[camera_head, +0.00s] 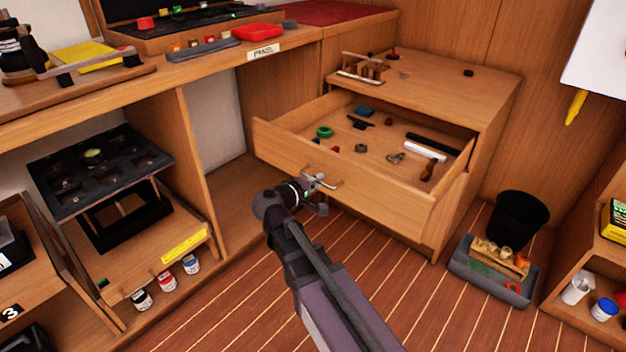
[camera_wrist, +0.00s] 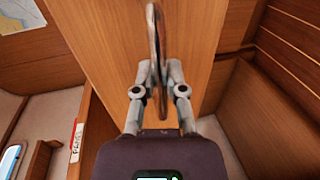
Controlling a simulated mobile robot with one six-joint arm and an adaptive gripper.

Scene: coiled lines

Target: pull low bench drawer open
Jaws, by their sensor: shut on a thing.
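The low bench drawer (camera_head: 385,200) is a wooden drawer under the bench top on the right, and it stands well out from its cabinet. My gripper (camera_head: 318,182) is at the drawer's front, shut on the drawer handle (camera_wrist: 155,45). In the wrist view both fingers of my gripper (camera_wrist: 160,80) close on the handle from its two sides. Part of the handle is hidden by the fingers.
A black bin (camera_head: 517,220) and a grey tray (camera_head: 490,275) of small things stand on the floor to the right of the drawer. A shelf with jars (camera_head: 167,282) is at the left. Striped floor (camera_head: 400,300) in front of the drawer is clear apart from my arm.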

